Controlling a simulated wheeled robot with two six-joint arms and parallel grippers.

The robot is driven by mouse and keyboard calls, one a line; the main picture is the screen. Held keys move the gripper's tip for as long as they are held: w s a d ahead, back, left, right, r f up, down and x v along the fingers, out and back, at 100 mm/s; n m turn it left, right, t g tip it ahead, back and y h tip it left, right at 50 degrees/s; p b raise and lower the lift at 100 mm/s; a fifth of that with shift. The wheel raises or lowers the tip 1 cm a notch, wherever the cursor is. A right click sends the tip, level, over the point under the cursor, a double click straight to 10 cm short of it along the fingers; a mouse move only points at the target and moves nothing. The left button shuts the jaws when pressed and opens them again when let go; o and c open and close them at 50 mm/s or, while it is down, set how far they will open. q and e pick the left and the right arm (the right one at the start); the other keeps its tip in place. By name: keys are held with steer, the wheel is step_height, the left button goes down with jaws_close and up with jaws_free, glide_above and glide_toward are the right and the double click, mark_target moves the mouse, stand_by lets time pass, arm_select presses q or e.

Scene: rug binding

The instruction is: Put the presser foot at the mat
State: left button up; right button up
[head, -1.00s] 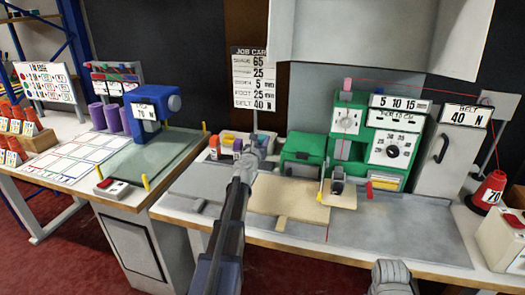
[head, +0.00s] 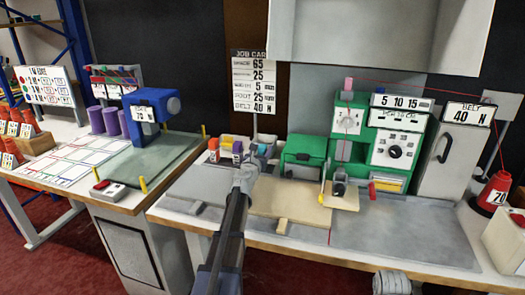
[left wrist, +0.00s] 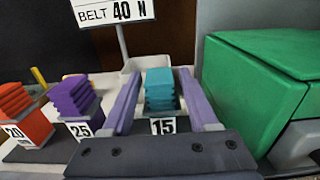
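Small coloured stacked blocks with number cards, seemingly the presser feet, stand on the bench: a teal one marked 15 (left wrist: 160,88), a purple one marked 25 (left wrist: 74,98) and an orange one marked 20 (left wrist: 22,110). My left gripper (left wrist: 161,75) is open, with one finger on each side of the teal block and visible gaps beside it. In the head view my left gripper (head: 254,160) covers part of this row. A grey part of my right arm (head: 390,283) shows at the bottom edge; its fingers cannot be made out. I cannot tell which flat surface is the mat.
A green box (left wrist: 255,85) stands close right of the left gripper. A beige board (head: 290,203) and a bare grey surface (head: 400,232) lie on the bench. The job card (head: 254,80) stands behind. A green machine (head: 350,125) and red cone (head: 493,190) are farther right.

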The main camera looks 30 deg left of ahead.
arm_select(q)
steer(key=shift+r, duration=0.2)
steer(key=v, duration=1.2)
steer(key=shift+f, duration=0.1)
steer(key=shift+a, duration=0.1)
stand_by(1.2)
